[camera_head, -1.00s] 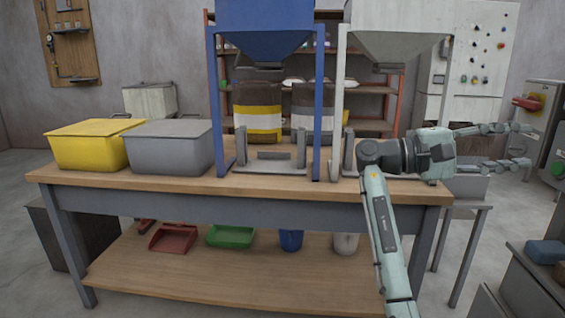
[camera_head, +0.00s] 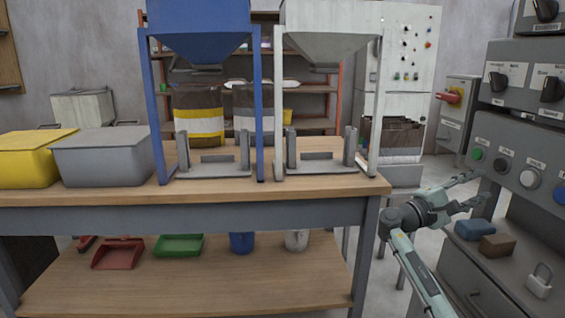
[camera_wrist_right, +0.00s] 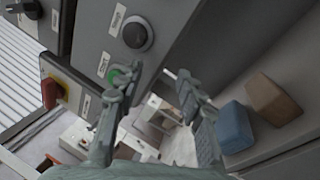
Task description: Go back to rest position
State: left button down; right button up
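My right gripper (camera_head: 468,189) reaches in from the lower right of the head view, right of the workbench and close to the front of the grey control panel (camera_head: 520,165). In the right wrist view its two fingers (camera_wrist_right: 155,95) stand apart with nothing between them. The green button (camera_wrist_right: 122,75) shows behind the left finger there, and also on the panel in the head view (camera_head: 477,154). I cannot tell whether the finger touches it. My left gripper is in neither view.
The workbench (camera_head: 300,190) carries a yellow bin (camera_head: 30,160), a grey bin (camera_head: 105,160), a blue hopper frame (camera_head: 155,110) and a white hopper frame (camera_head: 278,110). A blue block (camera_head: 474,230), a brown block (camera_head: 497,245) and a padlock (camera_head: 540,280) lie below the panel.

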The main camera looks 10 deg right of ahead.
jog(key=w+f+t+y, duration=0.4)
jog(key=w+f+y, duration=0.15)
jog(key=f, duration=0.25)
jog(key=w+a+f+m+t+y, duration=0.2)
jog(key=w+a+f+t+y, duration=0.1)
jog(key=w+a+f+y, duration=0.4)
jog(key=w+a+f+m+t+y, duration=0.1)
jog(key=w+a+f+t+y, duration=0.25)
jog(key=w+a, duration=0.4)
jog(key=s+a+f+g+y, duration=0.15)
jog(key=s+a+f, duration=0.25)
jog(key=s+f, duration=0.8)
jog(key=s+a+f+g+y, duration=0.1)
jog(key=s+a+f+g, duration=0.25)
jog(key=s+f, duration=0.85)
jog(key=s+a+f+g, duration=0.1)
jog(key=s+a+f, duration=0.1)
jog(key=s+f, duration=0.3)
jog(key=s+a+f+g+y, duration=0.1)
jog(key=s+f, duration=0.5)
jog(key=s, duration=0.7)
jog(key=s+a+f+g, duration=0.2)
jog(key=s+f, duration=0.4)
jog(key=s, duration=0.4)
jog(key=shift+a+f+n, duration=0.2)
jog(key=shift+a+n, duration=0.2)
jog(key=shift+a, duration=0.35)
